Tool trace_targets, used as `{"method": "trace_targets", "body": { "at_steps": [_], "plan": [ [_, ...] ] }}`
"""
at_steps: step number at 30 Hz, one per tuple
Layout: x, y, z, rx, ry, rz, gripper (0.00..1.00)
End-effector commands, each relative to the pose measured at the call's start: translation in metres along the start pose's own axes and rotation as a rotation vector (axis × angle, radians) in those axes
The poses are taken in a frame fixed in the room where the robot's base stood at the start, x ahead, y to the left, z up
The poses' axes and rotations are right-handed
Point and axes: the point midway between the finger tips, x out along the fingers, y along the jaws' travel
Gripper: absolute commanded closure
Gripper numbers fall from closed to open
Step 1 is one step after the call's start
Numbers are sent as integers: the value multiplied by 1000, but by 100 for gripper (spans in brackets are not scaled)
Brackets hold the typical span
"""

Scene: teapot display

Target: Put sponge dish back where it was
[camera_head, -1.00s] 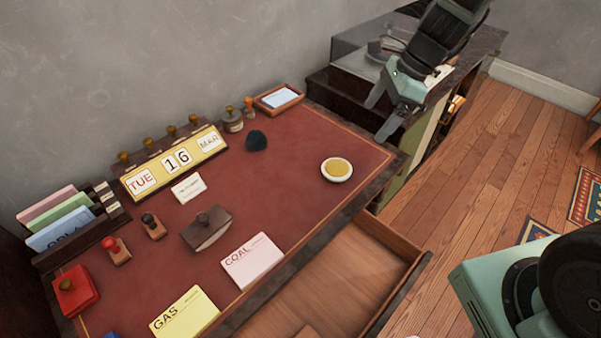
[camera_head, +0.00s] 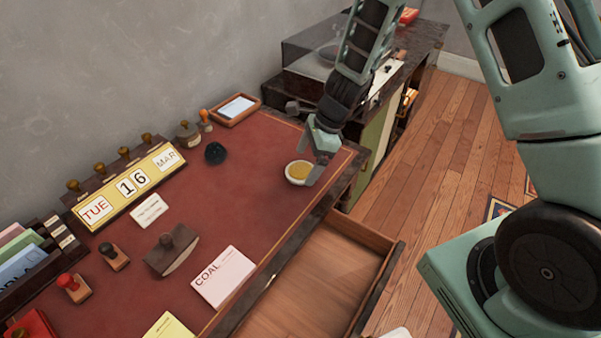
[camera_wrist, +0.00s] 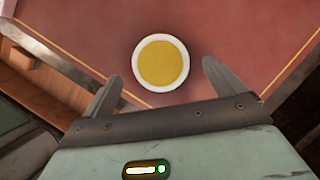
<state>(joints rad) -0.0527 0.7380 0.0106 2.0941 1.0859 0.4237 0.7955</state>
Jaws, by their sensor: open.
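The sponge dish, a round white dish with a yellow sponge (camera_head: 299,172), sits on the red desk top (camera_head: 236,200) near its right end. In the wrist view the sponge dish (camera_wrist: 160,62) lies just ahead of the fingertips, roughly between their lines. My gripper (camera_head: 309,162) is open above the dish's right side in the head view, with one finger covering part of the dish's right edge. I cannot tell if a finger touches the dish.
An open drawer (camera_head: 320,275) juts out below the desk's front edge. A dark round object (camera_head: 215,153), a wooden tray (camera_head: 236,109), stamps and a calendar (camera_head: 133,183) stand toward the back. A pink COAL card (camera_head: 223,276) and blotter (camera_head: 171,250) lie to the left.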

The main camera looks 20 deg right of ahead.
Motion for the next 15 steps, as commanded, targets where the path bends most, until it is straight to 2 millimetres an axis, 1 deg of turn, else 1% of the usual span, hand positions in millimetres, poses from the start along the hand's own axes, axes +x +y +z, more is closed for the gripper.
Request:
{"method": "trace_targets", "body": {
  "at_steps": [1,5,8,13,14,15],
  "plan": [
    [9,0,-1,1,0,3,5],
    [23,0,0,0,0,1,5],
    [26,-1,0,0,-1,0,5],
    [26,-1,0,-1,0,-1,5],
    [26,-1,0,-1,0,-1,8],
    [26,-1,0,-1,0,-1,19]
  ]
}}
